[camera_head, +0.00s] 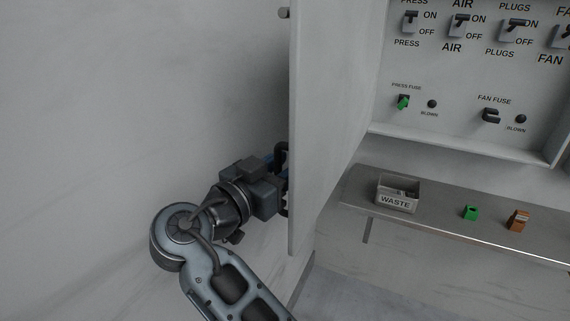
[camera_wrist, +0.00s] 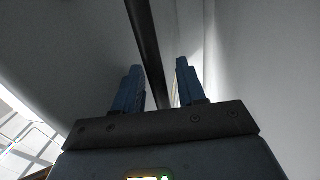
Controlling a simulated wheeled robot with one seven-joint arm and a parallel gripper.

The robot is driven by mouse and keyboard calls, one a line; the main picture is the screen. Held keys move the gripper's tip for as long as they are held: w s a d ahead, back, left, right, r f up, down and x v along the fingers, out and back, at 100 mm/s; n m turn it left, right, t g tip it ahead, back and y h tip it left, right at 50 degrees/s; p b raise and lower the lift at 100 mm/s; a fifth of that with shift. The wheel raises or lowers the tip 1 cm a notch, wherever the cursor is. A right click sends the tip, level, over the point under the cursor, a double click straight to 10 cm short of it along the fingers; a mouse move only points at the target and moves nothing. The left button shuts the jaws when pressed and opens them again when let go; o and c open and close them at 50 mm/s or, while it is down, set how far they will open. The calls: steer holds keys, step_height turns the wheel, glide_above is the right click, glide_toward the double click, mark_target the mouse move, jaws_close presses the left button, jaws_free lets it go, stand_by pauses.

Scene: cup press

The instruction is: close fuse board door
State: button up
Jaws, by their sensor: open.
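The fuse board door (camera_head: 318,130) is a pale panel standing open, seen nearly edge-on left of the fuse board (camera_head: 455,70). A black handle (camera_head: 281,149) is on its left, outer side, partly hidden by my gripper. In the wrist view, a dark bar (camera_wrist: 146,45), which looks like this handle, runs between my blue fingers. My gripper (camera_wrist: 159,66) is open around the bar, with gaps showing to each finger. In the head view my gripper (camera_head: 280,172) is at the door's outer side, its fingertips largely hidden.
The board has labelled switches, a green press fuse (camera_head: 403,102) and a fan fuse holder (camera_head: 491,116). A grey shelf (camera_head: 440,225) below carries a waste box (camera_head: 397,200), a green block (camera_head: 470,212) and an orange-brown block (camera_head: 518,220). A plain wall lies left.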

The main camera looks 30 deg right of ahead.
steer(key=shift+c, duration=0.5)
jaws_close()
